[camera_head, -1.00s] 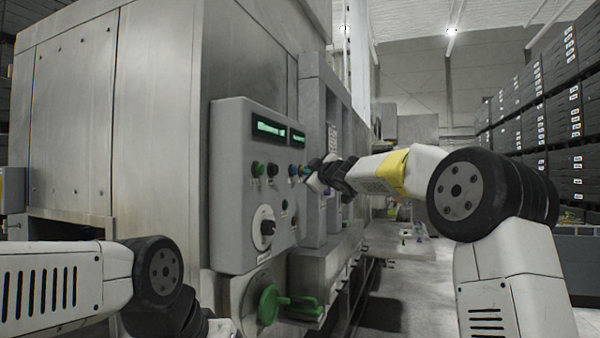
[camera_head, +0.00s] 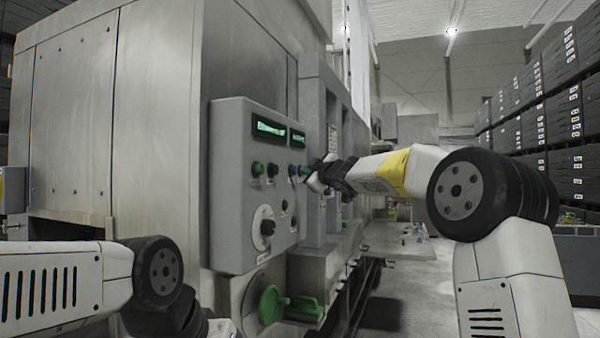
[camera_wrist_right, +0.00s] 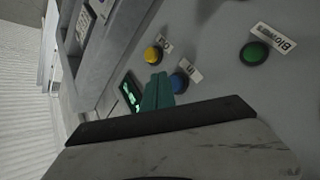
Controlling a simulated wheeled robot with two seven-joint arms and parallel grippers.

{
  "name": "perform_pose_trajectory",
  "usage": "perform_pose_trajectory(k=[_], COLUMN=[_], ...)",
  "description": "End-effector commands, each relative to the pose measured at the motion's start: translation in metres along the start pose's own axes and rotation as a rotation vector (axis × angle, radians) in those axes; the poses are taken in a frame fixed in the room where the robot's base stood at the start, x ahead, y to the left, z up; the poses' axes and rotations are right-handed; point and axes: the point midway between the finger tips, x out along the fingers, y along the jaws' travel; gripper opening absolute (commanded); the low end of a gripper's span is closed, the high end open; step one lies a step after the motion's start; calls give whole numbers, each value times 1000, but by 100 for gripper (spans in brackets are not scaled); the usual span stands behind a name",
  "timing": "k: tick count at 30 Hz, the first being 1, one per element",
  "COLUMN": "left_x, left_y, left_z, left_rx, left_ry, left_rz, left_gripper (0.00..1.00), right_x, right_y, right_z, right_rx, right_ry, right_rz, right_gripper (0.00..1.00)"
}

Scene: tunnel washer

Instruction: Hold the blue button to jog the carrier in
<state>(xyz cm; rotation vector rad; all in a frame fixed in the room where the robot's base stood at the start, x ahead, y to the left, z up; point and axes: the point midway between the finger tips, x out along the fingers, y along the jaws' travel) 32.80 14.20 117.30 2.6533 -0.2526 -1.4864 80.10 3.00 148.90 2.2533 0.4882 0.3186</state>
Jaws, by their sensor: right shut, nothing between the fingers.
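The blue button (camera_wrist_right: 180,82), labelled "In", sits on the grey control panel in the right wrist view. My right gripper (camera_wrist_right: 157,80) is shut and empty, its teal fingers right beside the blue button and overlapping its edge in the picture. I cannot tell whether they touch it. In the head view my right gripper (camera_head: 305,171) reaches from the right to the upper right edge of the control panel (camera_head: 230,190). The fingertips are small there. My left arm (camera_head: 60,280) is at lower left and its gripper is out of view.
A yellow button (camera_wrist_right: 153,55) labelled "Out" is close by; a green button (camera_wrist_right: 254,54) stands farther off. Dark racks (camera_head: 545,110) stand at right, with open floor between.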

Motion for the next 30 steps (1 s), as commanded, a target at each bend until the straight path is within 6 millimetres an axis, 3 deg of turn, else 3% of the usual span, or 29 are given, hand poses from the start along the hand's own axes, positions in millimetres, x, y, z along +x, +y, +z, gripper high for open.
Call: perform_pose_trajectory(k=[30], left_x=[0], left_y=[0], left_z=[0], left_rx=[0], left_ry=[0], left_rz=[0], left_gripper=[36], right_x=[6], right_y=[-4], right_z=[-5], right_rx=[0], right_ry=[0], right_rz=[0], right_gripper=[0])
